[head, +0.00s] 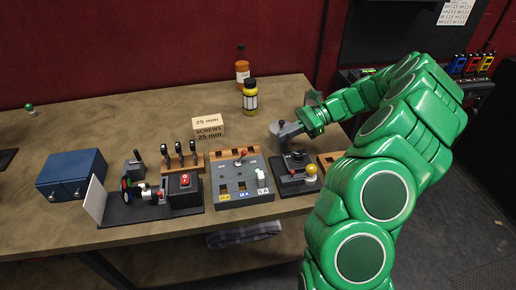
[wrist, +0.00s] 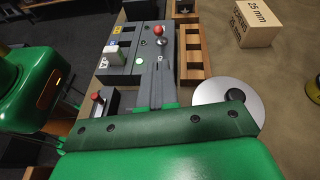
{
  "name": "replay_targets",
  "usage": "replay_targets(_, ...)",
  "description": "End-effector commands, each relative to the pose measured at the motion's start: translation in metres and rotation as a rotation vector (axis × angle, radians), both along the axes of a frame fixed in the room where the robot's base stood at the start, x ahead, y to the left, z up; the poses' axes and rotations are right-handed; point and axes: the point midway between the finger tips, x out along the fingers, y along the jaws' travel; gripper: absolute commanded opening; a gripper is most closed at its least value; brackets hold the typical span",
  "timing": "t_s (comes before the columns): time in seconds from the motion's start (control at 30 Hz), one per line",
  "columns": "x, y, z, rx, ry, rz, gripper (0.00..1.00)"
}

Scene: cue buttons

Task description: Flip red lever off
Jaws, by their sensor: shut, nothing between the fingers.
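The red lever (head: 243,154) has a red ball on a short stick and stands on top of a grey panel box (head: 230,181). The stick leans a little to the right in the head view. Small lettering sits on either side of it, too small to read surely. In the wrist view the red ball (wrist: 158,30) is beyond my fingertips. My gripper (wrist: 158,66) is shut and empty, its narrow grey fingers over the panel's near end in that view. It is apart from the ball. In the head view my gripper is to the right of the lever.
The panel also carries a white switch (head: 261,173) and a green light (wrist: 137,62). A box with a yellow ball (head: 311,170) stands right of it. A silver disc with a black knob (wrist: 235,96) is beside my fingers. A screws box (head: 209,128) and bottles stand behind.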

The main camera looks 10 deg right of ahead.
Motion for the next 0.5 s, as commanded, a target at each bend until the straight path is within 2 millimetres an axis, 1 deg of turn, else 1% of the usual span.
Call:
replay_targets(0.37,0.0001,0.0002,0.0000,0.000,0.000,-0.001,0.00)
replay_targets(0.5,-0.0006,0.0048,-0.0014,0.001,0.000,0.001,0.00)
